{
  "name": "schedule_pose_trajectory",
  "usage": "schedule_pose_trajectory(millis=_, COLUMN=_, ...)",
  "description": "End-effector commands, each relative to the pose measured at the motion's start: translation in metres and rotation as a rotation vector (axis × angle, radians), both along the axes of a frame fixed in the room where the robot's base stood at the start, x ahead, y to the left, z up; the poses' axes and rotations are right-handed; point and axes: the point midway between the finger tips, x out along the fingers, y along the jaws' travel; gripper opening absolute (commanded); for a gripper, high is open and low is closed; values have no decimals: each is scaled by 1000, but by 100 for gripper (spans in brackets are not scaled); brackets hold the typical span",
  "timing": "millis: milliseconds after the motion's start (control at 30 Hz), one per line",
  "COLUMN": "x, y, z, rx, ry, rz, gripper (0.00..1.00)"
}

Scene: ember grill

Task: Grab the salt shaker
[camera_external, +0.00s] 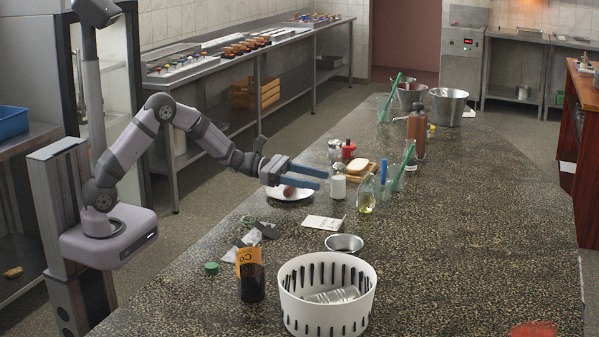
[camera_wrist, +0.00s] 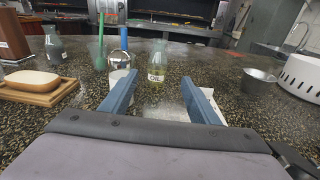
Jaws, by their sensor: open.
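The salt shaker (camera_external: 338,187) is a small clear shaker with white contents and a metal cap, upright on the speckled counter. In the wrist view the shaker (camera_wrist: 119,62) stands ahead, its lower part partly hidden behind my left finger. My gripper (camera_external: 323,178) is open and empty, its two blue fingers pointing toward the shaker from the left in the external view. In the wrist view the gap between the fingertips (camera_wrist: 158,77) faces to the right of the shaker, toward the oil bottle. I cannot tell whether a finger touches the shaker.
The oil bottle (camera_external: 366,196) stands right of the shaker. A pale block on a wooden board (camera_external: 346,175) and another metal-topped container (camera_external: 335,150) are behind. A plate (camera_external: 285,196) lies under my gripper. A card (camera_external: 323,222), metal bowl (camera_external: 344,243) and white basket (camera_external: 327,312) are nearer.

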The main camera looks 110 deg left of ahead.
Motion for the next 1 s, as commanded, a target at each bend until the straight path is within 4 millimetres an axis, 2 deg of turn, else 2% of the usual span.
schedule_pose_trajectory(millis=33, x=-6, y=21, z=-5, rx=-11, ry=-31, rz=46, gripper=55)
schedule_pose_trajectory(millis=100, x=-12, y=41, z=-4, rx=-20, ry=-64, rz=94, gripper=55)
schedule_pose_trajectory(millis=233, x=-18, y=60, z=-1, rx=-27, ry=-98, rz=139, gripper=55)
schedule_pose_trajectory(millis=367, x=-19, y=63, z=1, rx=-29, ry=-103, rz=146, gripper=55)
schedule_pose_trajectory(millis=633, x=0, y=65, z=2, rx=-29, ry=-101, rz=143, gripper=55)
schedule_pose_trajectory(millis=867, x=5, y=66, z=3, rx=-29, ry=-101, rz=143, gripper=55)
schedule_pose_trajectory(millis=1000, x=18, y=69, z=7, rx=-29, ry=-101, rz=142, gripper=55)
